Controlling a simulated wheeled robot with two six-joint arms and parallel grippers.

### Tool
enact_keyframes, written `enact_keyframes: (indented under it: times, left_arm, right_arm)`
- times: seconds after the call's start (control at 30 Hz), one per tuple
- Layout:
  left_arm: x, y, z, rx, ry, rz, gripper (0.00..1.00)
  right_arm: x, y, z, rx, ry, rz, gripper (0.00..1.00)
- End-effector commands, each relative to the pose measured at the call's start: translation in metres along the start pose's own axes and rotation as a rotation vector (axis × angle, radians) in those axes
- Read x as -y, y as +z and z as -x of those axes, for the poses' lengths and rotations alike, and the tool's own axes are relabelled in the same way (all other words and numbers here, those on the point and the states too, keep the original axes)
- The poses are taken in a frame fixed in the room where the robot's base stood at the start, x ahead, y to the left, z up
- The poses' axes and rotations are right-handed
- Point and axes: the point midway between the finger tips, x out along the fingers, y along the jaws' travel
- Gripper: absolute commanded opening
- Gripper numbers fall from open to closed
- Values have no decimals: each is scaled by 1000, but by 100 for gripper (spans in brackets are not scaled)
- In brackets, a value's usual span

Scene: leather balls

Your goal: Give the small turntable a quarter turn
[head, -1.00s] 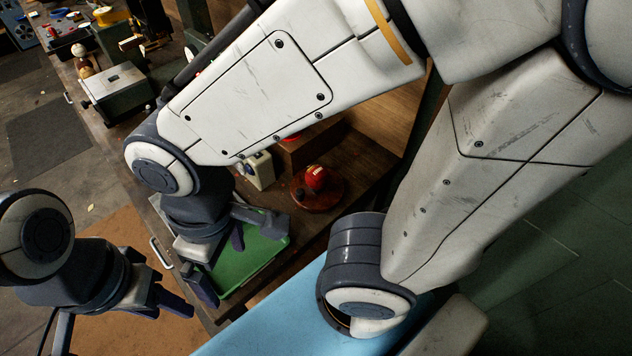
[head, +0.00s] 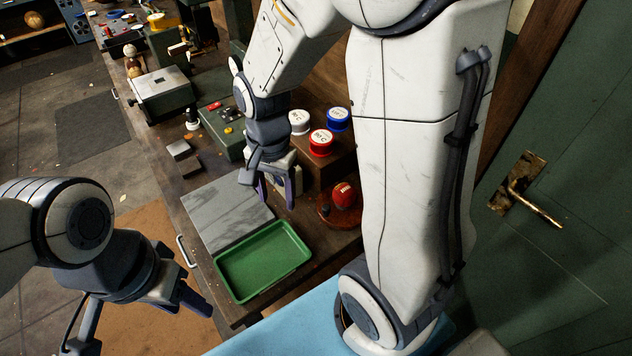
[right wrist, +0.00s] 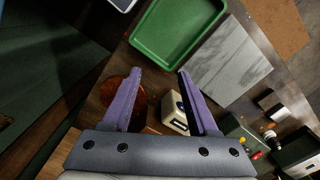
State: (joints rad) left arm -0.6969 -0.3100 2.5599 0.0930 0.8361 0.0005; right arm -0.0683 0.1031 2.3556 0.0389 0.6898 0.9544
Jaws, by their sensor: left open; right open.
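The small turntable (head: 341,221) is a round reddish-brown disc on the bench, right of the green tray in the head view. A red ball (head: 344,194) sits on it, and a small dark spot shows near its left edge. My right gripper (head: 268,190) is open and empty, up and left of the turntable. In the right wrist view the disc (right wrist: 108,95) lies beside and partly behind the left finger of the right gripper (right wrist: 160,74). My left gripper (head: 142,322) is open and empty, off the bench at the lower left.
A green tray (head: 262,262) and a grey slab (head: 225,212) lie left of the turntable. A cream box (right wrist: 175,112) shows between the right fingers. Red (head: 321,143), blue (head: 338,119) and white (head: 299,123) tins stand on a wooden block behind.

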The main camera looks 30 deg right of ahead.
Motion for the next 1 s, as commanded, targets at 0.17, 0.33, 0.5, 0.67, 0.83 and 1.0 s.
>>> enact_keyframes:
  times: [0.17, 0.33, 0.5, 0.67, 0.83, 1.0]
  left_arm:
    - [-1, 0, 8, 0, 0, 1, 50]
    - [-1, 0, 10, 0, 0, 1, 50]
    - [-1, 0, 11, 0, 0, 1, 50]
    - [-1, -1, 14, 0, 0, 1, 50]
    - [-1, -1, 18, 0, 0, 1, 50]
    - [-2, -1, 20, 0, 0, 1, 50]
  right_arm:
    - [-34, -83, -26, 3, 29, -654, 60]
    - [-59, -120, -41, 0, 38, -979, 60]
    - [-66, -126, -52, 0, 42, -1052, 60]
    - [-67, -124, -75, 2, 45, -1049, 60]
    - [-67, -123, -108, 2, 45, -1047, 60]
    - [-68, -123, -133, 1, 42, -1046, 60]
